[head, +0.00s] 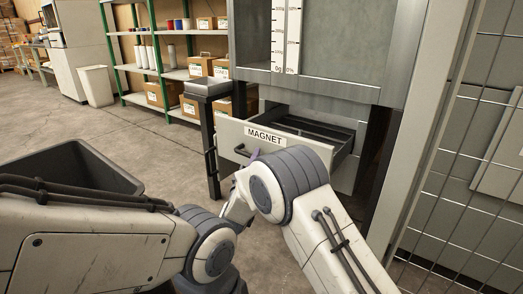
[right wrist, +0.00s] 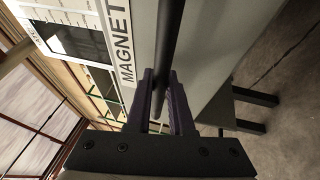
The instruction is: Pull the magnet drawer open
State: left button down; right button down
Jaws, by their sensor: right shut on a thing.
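The magnet drawer (head: 228,133) has a pale front with a "MAGNET" label. It stands pulled out from the cabinet, and its dark, divided inside shows behind the front. Its dark bar handle (head: 241,150) is on the front, partly hidden by my right arm. My right gripper (head: 253,157) is at the handle, with only a little of its purple fingers visible. In the right wrist view, the gripper (right wrist: 161,80) is shut on the black handle (right wrist: 169,45), one finger on each side. My left arm comes in from the left, but its gripper does not show.
The grey cabinet (head: 340,92) with a ruler-like scale stands above the drawer. A dark open bin (head: 75,155) is at the left. A wire mesh panel (head: 470,150) is at the right. Shelves (head: 140,75) with boxes stand behind. Floor at the left middle is clear.

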jog(key=s+a+p, duration=0.4)
jog(key=s, duration=0.2)
jog(key=shift+a, duration=0.2)
jog(key=c, duration=0.8)
grip_release()
